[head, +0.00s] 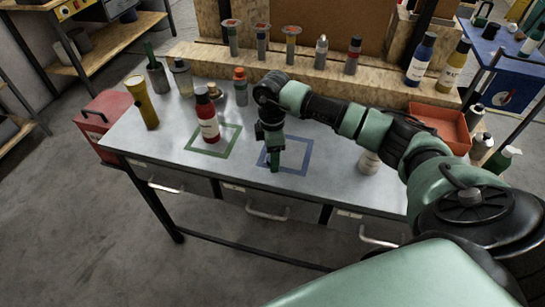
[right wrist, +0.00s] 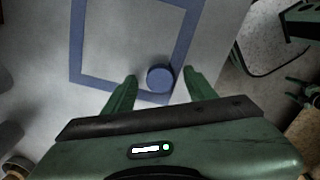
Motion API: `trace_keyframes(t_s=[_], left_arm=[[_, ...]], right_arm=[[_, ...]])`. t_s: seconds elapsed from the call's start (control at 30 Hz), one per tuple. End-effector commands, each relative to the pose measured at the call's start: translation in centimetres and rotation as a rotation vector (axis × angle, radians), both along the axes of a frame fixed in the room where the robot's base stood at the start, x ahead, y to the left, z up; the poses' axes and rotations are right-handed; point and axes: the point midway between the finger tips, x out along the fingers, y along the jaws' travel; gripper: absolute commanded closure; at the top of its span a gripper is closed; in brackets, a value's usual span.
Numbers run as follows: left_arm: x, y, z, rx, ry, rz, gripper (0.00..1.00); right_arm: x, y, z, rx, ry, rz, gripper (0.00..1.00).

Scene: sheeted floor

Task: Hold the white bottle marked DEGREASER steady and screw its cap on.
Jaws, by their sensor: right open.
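My right gripper (head: 274,162) points down over the blue square outline (head: 305,158) on the workbench. In the right wrist view its two green fingers (right wrist: 160,85) are apart, with a round blue cap (right wrist: 160,77) between them by the blue line. In the head view the gripper hides the cap. A red bottle with a pale label (head: 208,118) stands upright in the green square outline (head: 222,147). My left gripper is out of view.
A yellow flashlight (head: 146,108), grey containers and an orange-topped bottle (head: 240,86) stand at the bench's back left. A red tray (head: 440,122) is at the back right, behind my arm. A wooden ledge (head: 385,84) with several tools borders the back.

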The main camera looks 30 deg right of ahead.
Motion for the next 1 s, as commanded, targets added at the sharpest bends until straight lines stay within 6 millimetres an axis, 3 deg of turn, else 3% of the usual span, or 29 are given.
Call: trace_keyframes(t_s=[0.33,0.37,0.53,0.57,1.0], left_arm=[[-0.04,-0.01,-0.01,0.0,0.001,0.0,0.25],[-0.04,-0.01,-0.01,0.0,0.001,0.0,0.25],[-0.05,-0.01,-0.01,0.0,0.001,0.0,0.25],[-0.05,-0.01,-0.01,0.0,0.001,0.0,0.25],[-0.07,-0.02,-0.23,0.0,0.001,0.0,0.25]], right_arm=[[0.02,0.0,-0.15,0.001,-0.001,0.0,0.44],[0.02,0.0,-0.15,0.001,-0.001,0.0,0.49],[0.02,-0.01,-0.14,0.0,-0.001,0.0,0.97],[0.02,-0.01,-0.13,0.0,-0.001,0.0,1.0],[0.09,-0.03,0.78,0.0,-0.002,0.0,1.0]])
